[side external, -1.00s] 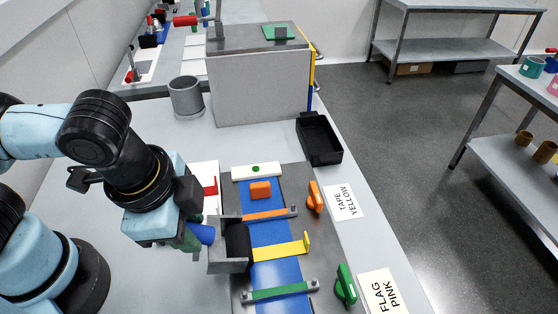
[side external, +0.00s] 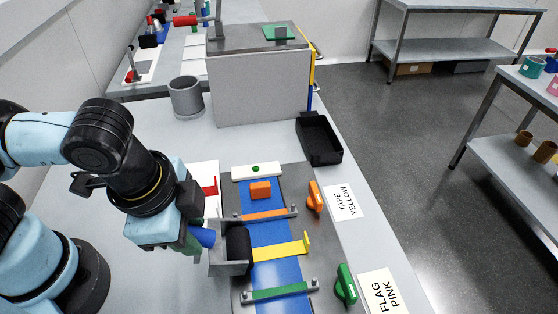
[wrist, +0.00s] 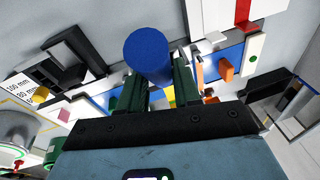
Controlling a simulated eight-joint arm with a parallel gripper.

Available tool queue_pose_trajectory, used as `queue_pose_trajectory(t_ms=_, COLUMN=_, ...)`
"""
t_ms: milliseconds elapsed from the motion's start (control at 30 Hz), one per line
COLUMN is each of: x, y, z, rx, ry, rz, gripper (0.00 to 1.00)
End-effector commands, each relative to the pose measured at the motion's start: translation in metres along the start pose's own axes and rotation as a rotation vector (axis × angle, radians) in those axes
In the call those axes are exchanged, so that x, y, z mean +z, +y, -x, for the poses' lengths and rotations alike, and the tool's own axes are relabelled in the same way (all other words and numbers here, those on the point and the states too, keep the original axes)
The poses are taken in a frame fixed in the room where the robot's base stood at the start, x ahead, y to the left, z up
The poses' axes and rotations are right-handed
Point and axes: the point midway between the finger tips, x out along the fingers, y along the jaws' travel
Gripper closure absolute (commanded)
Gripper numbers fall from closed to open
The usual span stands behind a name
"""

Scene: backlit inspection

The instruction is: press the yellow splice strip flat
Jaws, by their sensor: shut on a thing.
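The yellow splice strip (side external: 280,251) lies across the blue film (side external: 275,271) in the side view. Its right end turns up, and its left end is hidden by the black roller (side external: 238,245). The roller sits beside a grey bracket (side external: 229,268) at the film's left edge. My gripper (side external: 194,239) is shut on a blue cylindrical handle (side external: 207,237), left of the roller. The handle also shows between my green fingers in the wrist view (wrist: 148,55). Whether the roller touches the strip, I cannot tell.
An orange strip (side external: 264,215) and a green strip (side external: 280,291) cross the film on either side of the yellow one. An orange block (side external: 260,190) sits farther up. Orange (side external: 314,197) and green (side external: 345,285) levers stand at the right. A black tray (side external: 320,140) lies beyond.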

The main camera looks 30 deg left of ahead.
Motion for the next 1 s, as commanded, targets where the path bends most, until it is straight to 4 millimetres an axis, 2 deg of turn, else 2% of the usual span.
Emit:
queue_pose_trajectory(t_ms=633, x=0.0003, y=0.0010, z=-0.0068, rx=0.000, ry=0.000, rz=0.000, gripper=0.98)
queue_pose_trajectory(t_ms=1000, x=-0.0080, y=0.0001, z=-0.0080, rx=0.000, ry=-0.001, rz=0.000, gripper=0.98)
